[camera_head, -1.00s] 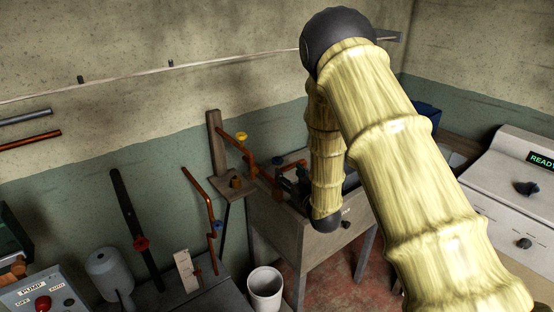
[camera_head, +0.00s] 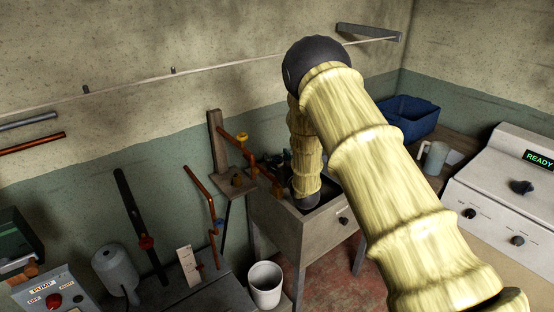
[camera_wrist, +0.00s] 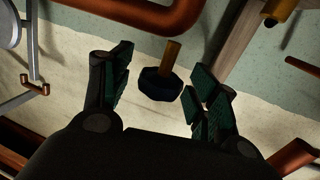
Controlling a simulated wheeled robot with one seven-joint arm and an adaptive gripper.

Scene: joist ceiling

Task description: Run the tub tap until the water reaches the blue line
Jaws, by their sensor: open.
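The grey tub (camera_head: 300,238) stands on legs against the wall in the head view. My arm covers part of it, and neither its water level nor a blue line shows. Copper pipework (camera_head: 258,165) with a yellow handle (camera_head: 242,138) rises at its left. In the wrist view a dark blue, faceted tap knob (camera_wrist: 160,88) on a brass stem sits between the fingers of my open gripper (camera_wrist: 164,72). I see a gap on both sides of the knob. In the head view my forearm largely hides the gripper, at the tub's back left.
A white bucket (camera_head: 265,287) stands on the floor before the tub. A blue bin (camera_head: 408,118) and a grey jug (camera_head: 434,157) stand at right, behind a white machine (camera_head: 505,200) reading READY. A pump box (camera_head: 50,298) is at lower left.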

